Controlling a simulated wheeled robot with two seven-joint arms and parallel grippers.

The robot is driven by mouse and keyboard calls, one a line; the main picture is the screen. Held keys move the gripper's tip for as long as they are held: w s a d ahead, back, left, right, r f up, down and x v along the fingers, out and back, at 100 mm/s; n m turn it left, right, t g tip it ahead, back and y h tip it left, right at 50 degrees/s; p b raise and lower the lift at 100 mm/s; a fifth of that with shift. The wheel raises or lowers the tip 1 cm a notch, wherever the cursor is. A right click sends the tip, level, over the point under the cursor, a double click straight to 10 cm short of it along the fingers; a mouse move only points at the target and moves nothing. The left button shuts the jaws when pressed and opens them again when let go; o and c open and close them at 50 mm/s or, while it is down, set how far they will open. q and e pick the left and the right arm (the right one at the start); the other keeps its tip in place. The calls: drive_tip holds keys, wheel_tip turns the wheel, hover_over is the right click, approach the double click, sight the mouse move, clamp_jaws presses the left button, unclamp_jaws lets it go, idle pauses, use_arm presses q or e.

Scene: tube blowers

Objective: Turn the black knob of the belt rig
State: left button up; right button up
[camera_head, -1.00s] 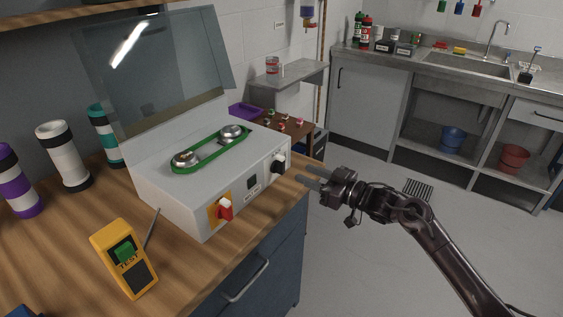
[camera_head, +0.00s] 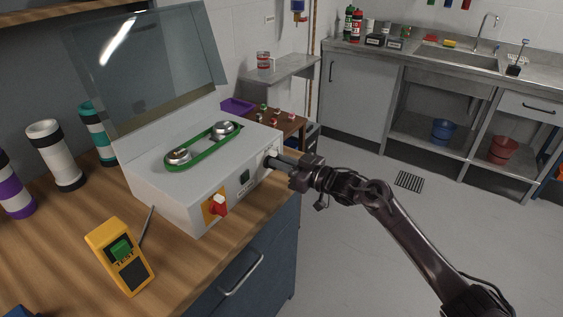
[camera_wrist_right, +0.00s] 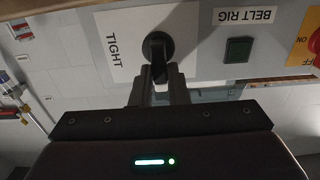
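The belt rig (camera_head: 165,195) is a light grey box on the wooden bench, with a green belt (camera_head: 202,147) around two metal pulleys on top. Its black knob (camera_wrist_right: 157,45) sits on the front panel beside a "TIGHT" label; in the head view my fingers largely cover it. My right gripper (camera_wrist_right: 160,72) is at the knob, one finger on each side of its bar, with little or no gap visible. The right gripper also shows in the head view (camera_head: 272,161). My left gripper is not in view.
A red switch (camera_head: 219,204) and a dark green square (camera_head: 244,177) are on the same panel. The clear cover (camera_head: 150,65) stands raised. A yellow tester (camera_head: 120,256) lies in front, and striped tubes (camera_head: 55,155) stand left. The floor on the right is free.

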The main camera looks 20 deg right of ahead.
clamp_jaws()
drive_tip(key=m+p, duration=0.2)
drive_tip(key=m, duration=0.1)
drive_tip(key=shift+w+d+r+p, duration=0.15)
drive_tip(key=shift+d+r+p, duration=0.1)
drive_tip(key=shift+p, duration=0.15)
drive_tip(key=m+p, duration=0.2)
drive_tip(key=m, duration=0.1)
drive_tip(key=m+p, duration=0.1)
drive_tip(key=m, duration=0.1)
drive_tip(key=shift+w+d+f, duration=0.25)
drive_tip(key=shift+d, duration=0.05)
drive_tip(key=m, duration=0.1)
drive_tip(key=m+p, duration=0.1)
drive_tip(key=m, duration=0.1)
drive_tip(key=m+p, duration=0.1)
drive_tip(key=shift+w+d+f+m, duration=0.15)
drive_tip(key=shift+f+m, duration=0.15)
drive_tip(key=shift+m, duration=0.1)
drive_tip(key=shift+d+f+m+p, duration=0.15)
drive_tip(key=shift+m+p, duration=0.15)
drive_tip(key=shift+m, duration=0.55)
drive_tip(key=shift+a+f+m+p, duration=0.1)
drive_tip(key=shift+f+m+p, duration=0.15)
drive_tip(key=shift+m, duration=0.65)
drive_tip(key=shift+d+f+m+p, duration=0.1)
drive_tip(key=shift+m+p, duration=0.25)
drive_tip(key=shift+m, duration=0.5)
